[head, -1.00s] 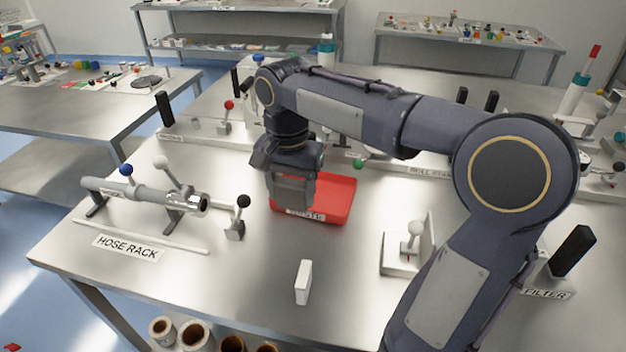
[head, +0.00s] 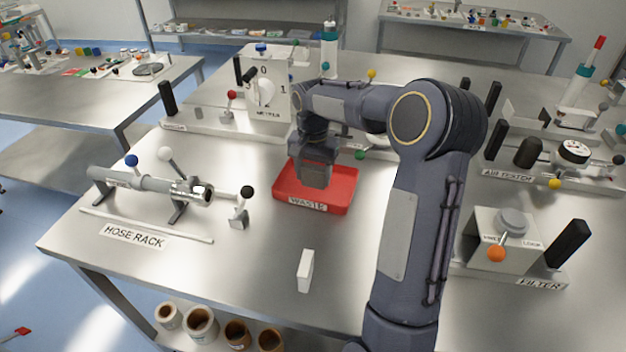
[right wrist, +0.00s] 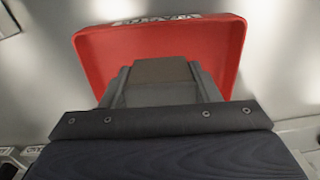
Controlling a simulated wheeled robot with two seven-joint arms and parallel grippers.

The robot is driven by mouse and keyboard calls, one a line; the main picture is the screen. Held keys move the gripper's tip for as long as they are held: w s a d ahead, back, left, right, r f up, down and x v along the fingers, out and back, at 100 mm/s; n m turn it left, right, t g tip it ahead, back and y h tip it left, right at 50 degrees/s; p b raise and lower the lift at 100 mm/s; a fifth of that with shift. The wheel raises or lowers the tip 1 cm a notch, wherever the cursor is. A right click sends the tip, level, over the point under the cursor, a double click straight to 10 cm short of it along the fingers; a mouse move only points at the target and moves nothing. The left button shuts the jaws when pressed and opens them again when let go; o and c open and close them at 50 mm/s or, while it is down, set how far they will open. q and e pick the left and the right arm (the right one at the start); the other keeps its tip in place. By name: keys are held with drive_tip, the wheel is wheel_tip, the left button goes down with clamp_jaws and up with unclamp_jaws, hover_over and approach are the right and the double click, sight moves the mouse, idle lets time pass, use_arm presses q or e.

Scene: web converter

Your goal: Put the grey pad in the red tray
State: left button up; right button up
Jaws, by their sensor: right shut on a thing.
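The red tray (head: 340,196), labelled WASTE, lies on the steel bench in the middle of the head view. My right gripper (head: 315,184) points down over the tray. In the right wrist view the gripper (right wrist: 160,80) is shut on the grey pad (right wrist: 160,70), a small brownish-grey block between the fingers. The red tray (right wrist: 100,55) lies behind the pad in that view. I cannot tell how high the pad is above the tray floor. The pad is hard to tell from the fingers in the head view. My left gripper is not in view.
A hose rack (head: 150,185) with levers stands left of the tray. A filter unit (head: 500,240) is at the right and a white metering box (head: 268,95) behind.

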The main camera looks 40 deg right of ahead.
sight(313, 187)
drive_tip(key=shift+a+f, duration=0.1)
drive_tip(key=shift+f, duration=1.3)
drive_tip(key=shift+f, duration=0.2)
drive_tip(key=o, duration=1)
drive_tip(key=shift+c, duration=0.2)
drive_tip(key=shift+r, duration=0.1)
